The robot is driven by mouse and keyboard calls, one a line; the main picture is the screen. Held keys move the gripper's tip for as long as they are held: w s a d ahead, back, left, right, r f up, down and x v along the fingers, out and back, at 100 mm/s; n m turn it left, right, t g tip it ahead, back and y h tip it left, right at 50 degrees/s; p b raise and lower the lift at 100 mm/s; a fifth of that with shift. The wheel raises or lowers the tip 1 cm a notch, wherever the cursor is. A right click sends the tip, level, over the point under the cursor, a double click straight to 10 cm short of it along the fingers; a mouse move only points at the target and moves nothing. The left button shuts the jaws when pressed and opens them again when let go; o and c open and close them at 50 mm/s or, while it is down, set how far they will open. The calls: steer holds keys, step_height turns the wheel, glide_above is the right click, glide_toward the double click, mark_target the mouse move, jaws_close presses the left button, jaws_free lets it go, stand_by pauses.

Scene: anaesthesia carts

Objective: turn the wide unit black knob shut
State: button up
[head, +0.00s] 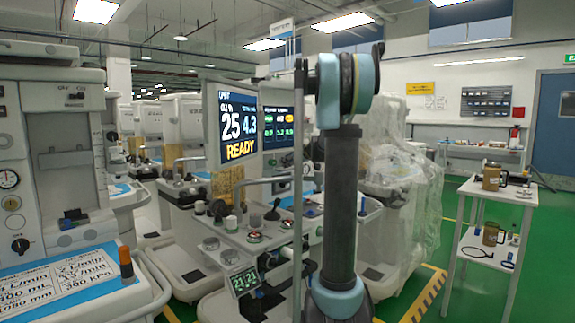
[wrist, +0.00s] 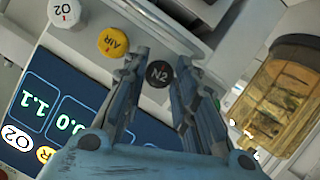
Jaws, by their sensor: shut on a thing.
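In the wrist view a round black knob (wrist: 158,74) marked N2 sits on a pale panel, its label tilted. My gripper (wrist: 162,60) is over it, with one finger on each side of the knob, shut on it. Beside it on the same panel are a yellow AIR knob (wrist: 112,42) and a white O2 knob (wrist: 64,13). In the head view my arm stands in front of the carts, and I cannot make out the gripper or the black knob there.
A lit screen (wrist: 60,115) lies below the knobs in the wrist view, and an amber-coloured canister (wrist: 285,95) is at right. In the head view, a monitor (head: 238,125) reads READY, a plastic-draped unit (head: 400,190) stands behind my arm, and a white side table (head: 496,192) is at right.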

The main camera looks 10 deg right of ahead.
steer(key=shift+s+a+f, duration=0.1)
steer(key=shift+a, duration=0.05)
steer(key=o, duration=0.8)
steer(key=v, duration=1.2)
steer(key=shift+f, duration=0.1)
